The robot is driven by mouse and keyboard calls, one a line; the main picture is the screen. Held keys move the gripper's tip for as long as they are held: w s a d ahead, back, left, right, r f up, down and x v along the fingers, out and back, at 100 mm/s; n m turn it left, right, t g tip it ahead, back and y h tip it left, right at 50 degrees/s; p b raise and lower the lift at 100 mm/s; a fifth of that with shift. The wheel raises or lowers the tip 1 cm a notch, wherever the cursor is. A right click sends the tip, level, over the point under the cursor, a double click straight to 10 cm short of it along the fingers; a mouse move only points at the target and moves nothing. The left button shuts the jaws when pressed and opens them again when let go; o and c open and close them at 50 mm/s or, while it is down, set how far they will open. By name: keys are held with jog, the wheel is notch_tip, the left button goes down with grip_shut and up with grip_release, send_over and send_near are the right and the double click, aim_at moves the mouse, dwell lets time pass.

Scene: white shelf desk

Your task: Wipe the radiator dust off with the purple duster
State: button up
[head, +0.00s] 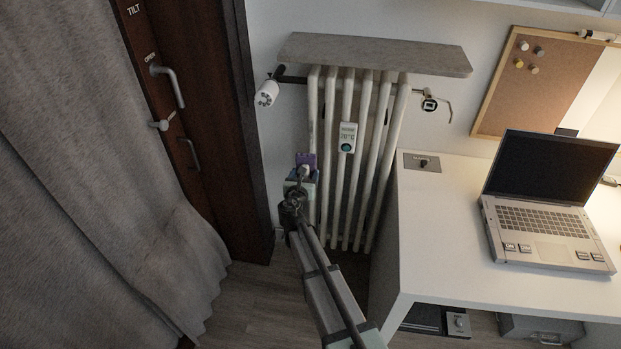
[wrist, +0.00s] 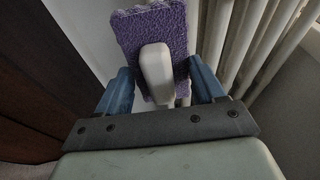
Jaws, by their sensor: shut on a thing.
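The radiator (head: 359,150) is a white column radiator on the wall under a grey shelf board. A white thermostat display (head: 347,137) is on its front. My gripper (head: 303,177) is at the radiator's left side, at about mid height. It is shut on the white handle (wrist: 156,70) of the purple duster (head: 306,160). In the wrist view the duster's textured purple pad (wrist: 127,32) is beyond the fingers, beside the radiator's columns (wrist: 236,45). I cannot tell whether the pad touches them. No dust can be made out at this size.
A white desk (head: 430,225) with an open laptop (head: 545,200) stands right of the radiator. A valve (head: 267,93) sticks out at the radiator's upper left. A dark wooden door (head: 205,120) and a grey curtain (head: 90,170) are on the left.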

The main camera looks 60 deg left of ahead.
aim_at(308, 164)
jog(key=shift+t+y, duration=0.4)
jog(key=shift+r+x, duration=0.2)
jog(key=shift+x, duration=1.3)
jog(key=shift+r+x, duration=0.2)
jog(key=shift+x, duration=1.3)
jog(key=shift+x, duration=1)
jog(key=shift+r, duration=0.3)
jog(key=shift+r, duration=4.6)
jog(key=shift+r, duration=0.2)
